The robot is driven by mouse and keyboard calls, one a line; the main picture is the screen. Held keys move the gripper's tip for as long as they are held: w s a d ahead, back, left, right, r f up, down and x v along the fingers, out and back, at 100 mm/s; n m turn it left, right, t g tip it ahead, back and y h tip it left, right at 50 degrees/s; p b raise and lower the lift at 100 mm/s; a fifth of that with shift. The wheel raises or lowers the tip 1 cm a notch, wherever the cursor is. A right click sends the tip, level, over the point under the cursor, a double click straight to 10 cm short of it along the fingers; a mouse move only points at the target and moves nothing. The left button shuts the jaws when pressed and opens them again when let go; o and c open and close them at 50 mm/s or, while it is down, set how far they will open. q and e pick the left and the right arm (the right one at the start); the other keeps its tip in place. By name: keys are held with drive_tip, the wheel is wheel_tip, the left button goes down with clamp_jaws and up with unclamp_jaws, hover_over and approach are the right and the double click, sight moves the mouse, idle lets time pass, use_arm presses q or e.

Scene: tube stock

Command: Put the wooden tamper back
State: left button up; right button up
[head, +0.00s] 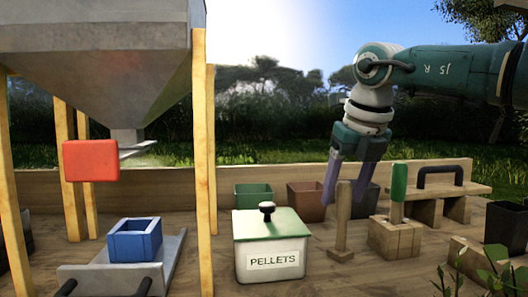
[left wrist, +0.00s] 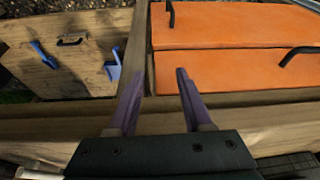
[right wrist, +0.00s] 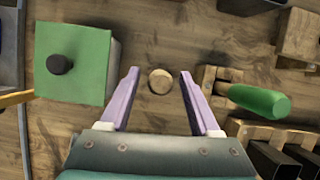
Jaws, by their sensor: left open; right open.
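The wooden tamper (head: 342,229) stands upright on the bench between the pellet bin and a wooden block. In the right wrist view its round top (right wrist: 160,81) shows between the fingertips. My right gripper (head: 345,188) is open and points down at the tamper's upper end, one finger on either side in the picture; contact is not visible. The wooden block (head: 393,239) to the right holds a green-handled tool (head: 398,183). My left gripper (left wrist: 160,68) is open and empty, seen only in the left wrist view.
The pellet bin (head: 268,250) with a green lid and black knob stands left of the tamper. Pots (head: 253,195) line the back board. A wooden stand with a black handle (head: 441,174) is at right. Orange lids (left wrist: 235,68) lie beyond my left gripper.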

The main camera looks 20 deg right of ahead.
drive_tip(key=v, duration=0.8)
drive_tip(key=shift+r, duration=0.2)
idle(0.8)
